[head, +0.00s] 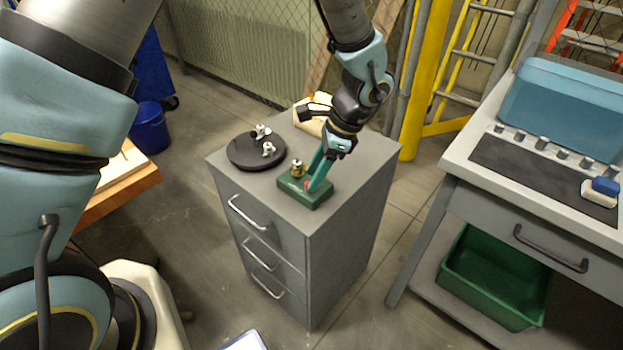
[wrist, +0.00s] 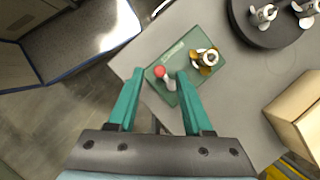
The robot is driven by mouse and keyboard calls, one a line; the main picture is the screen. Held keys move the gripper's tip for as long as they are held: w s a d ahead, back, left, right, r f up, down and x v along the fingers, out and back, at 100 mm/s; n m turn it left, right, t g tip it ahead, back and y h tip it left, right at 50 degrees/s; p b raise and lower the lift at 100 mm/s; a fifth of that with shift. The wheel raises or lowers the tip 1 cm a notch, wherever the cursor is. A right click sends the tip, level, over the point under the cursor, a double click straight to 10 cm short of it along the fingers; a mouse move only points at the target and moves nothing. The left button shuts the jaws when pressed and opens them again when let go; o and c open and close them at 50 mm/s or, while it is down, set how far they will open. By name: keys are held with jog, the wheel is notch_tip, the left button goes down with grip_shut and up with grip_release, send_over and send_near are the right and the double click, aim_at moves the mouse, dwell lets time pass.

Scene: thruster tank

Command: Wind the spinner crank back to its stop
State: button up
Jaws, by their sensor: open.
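The spinner is a dark green block (head: 298,190) on top of the grey drawer cabinet, near its front corner. In the wrist view the block (wrist: 178,52) carries a brass and white fitting (wrist: 206,58) and a crank with a red knob (wrist: 159,72). My gripper (head: 314,184) reaches down over the crank end of the block. In the wrist view my gripper (wrist: 156,74) is open, with its green fingers apart on either side of the crank. I cannot tell whether either finger touches it. In the head view the fingers partly hide the crank.
A black round turntable (head: 256,152) with small white fittings stands left of the block on the cabinet (head: 350,200). A pale wooden box (head: 312,118) sits behind. A workbench (head: 470,190) with a blue case (head: 560,105) stands to the right. Floor separates it from the cabinet.

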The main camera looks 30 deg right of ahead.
jog(key=b+v, duration=0.1)
jog(key=v, duration=0.7)
jog(key=shift+r, duration=0.3)
jog(key=shift+s+d, duration=0.1)
jog(key=w+a+r+n+g+h, duration=0.2)
jog(key=w+a+n, duration=0.85)
jog(key=a, duration=0.65)
jog(key=w+a+r+n+t+h, duration=0.1)
jog(key=w+a+r+n+h, duration=0.1)
jog(key=a+n, duration=1)
jog(key=a, duration=1)
jog(key=shift+a+n, duration=0.35)
jog(key=shift+a, duration=0.05)
jog(key=shift+o, duration=0.2)
jog(key=shift+w, duration=0.15)
